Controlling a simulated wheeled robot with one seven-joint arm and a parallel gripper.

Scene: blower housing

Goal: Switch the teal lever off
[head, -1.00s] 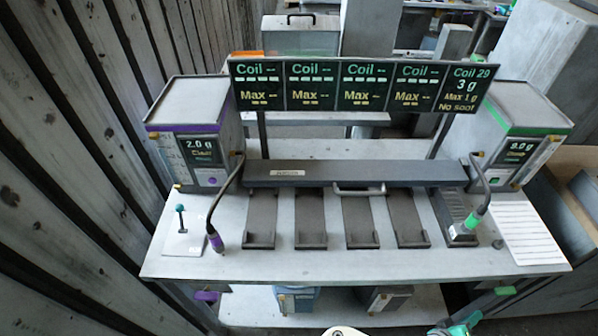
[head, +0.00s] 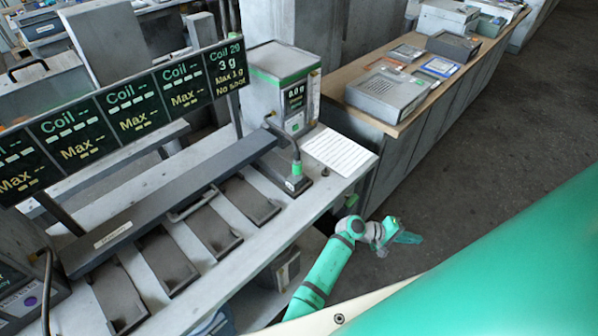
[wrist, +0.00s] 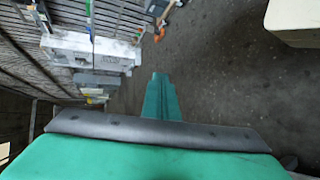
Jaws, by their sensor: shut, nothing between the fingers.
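The teal lever is outside the current head view, and I cannot make it out in the wrist view. My gripper (head: 408,238) is shut and empty, out over the dark floor to the right of the workbench (head: 232,262). Its shut teal fingers also show in the wrist view (wrist: 160,98), with bare floor around them. The gripper touches nothing.
A green-banded box with a display (head: 281,88) stands on the bench's far right, beside a white sheet (head: 339,152). Dark trays (head: 210,230) line the bench under a display board (head: 130,112). A wooden-topped counter (head: 400,122) stands behind. Floor at right is open.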

